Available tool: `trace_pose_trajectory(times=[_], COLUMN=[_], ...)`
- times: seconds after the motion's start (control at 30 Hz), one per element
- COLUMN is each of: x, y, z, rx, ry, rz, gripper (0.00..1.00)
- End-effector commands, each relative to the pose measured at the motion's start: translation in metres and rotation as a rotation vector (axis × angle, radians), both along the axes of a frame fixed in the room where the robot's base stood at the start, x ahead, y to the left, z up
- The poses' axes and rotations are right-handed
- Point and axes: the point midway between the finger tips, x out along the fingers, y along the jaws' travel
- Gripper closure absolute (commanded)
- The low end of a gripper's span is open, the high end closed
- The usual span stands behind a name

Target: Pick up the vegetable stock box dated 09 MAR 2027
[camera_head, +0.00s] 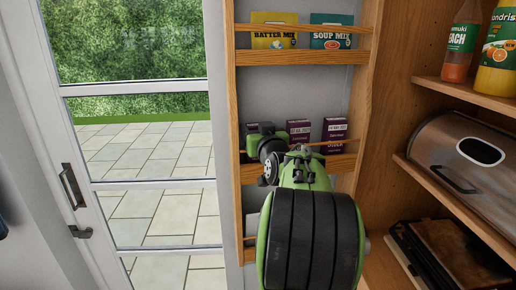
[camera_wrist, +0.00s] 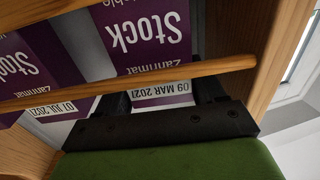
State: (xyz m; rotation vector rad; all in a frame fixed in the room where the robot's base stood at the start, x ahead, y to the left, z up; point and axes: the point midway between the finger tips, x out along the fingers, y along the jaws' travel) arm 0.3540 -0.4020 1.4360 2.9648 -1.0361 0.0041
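The purple vegetable stock box with a 09 MAR date (camera_wrist: 160,92) stands in the rack in the wrist view, its print upside down; the year's last digit is hard to read. My gripper (camera_wrist: 165,95) has one dark finger at each side edge of this box, close against it. I cannot tell whether the fingers press on it. In the head view my arm and gripper (camera_head: 263,143) hide most of the leftmost stock box (camera_head: 243,158). A second stock box dated 07 JUL (camera_wrist: 62,108) stands beside it in the wrist view.
A wooden rail (camera_wrist: 130,83) crosses in front of the boxes. More purple stock boxes (camera_head: 334,130) stand to the right, with batter mix (camera_head: 273,34) and soup mix (camera_head: 331,36) on the upper rack. Shelves with bottles and a metal bread bin (camera_head: 460,165) are at right; a glass door (camera_head: 137,142) is at left.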

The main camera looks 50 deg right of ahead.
Motion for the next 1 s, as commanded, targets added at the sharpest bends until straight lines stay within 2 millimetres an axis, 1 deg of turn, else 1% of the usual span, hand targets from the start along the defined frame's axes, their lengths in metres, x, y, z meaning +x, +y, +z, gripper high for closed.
trace_pose_trajectory(times=[0.03, 0.23, 0.47, 0.57, 0.67, 0.9, 1.0], x=[0.0, 0.0, -0.001, -0.002, -0.003, -0.003, -0.003], y=[0.0, 0.0, 0.0, 0.002, 0.003, 0.003, 0.003], z=[-0.001, -0.001, -0.001, 0.005, 0.021, 0.079, 0.1], rx=[0.001, 0.002, 0.001, -0.001, -0.004, -0.006, -0.004], ry=[0.002, 0.002, 0.003, 0.002, 0.0, -0.001, 0.0], rz=[0.0, -0.001, -0.001, 0.0, 0.0, 0.001, 0.0], gripper=[0.56, 0.86, 0.86, 0.86, 0.86, 0.86, 0.86])
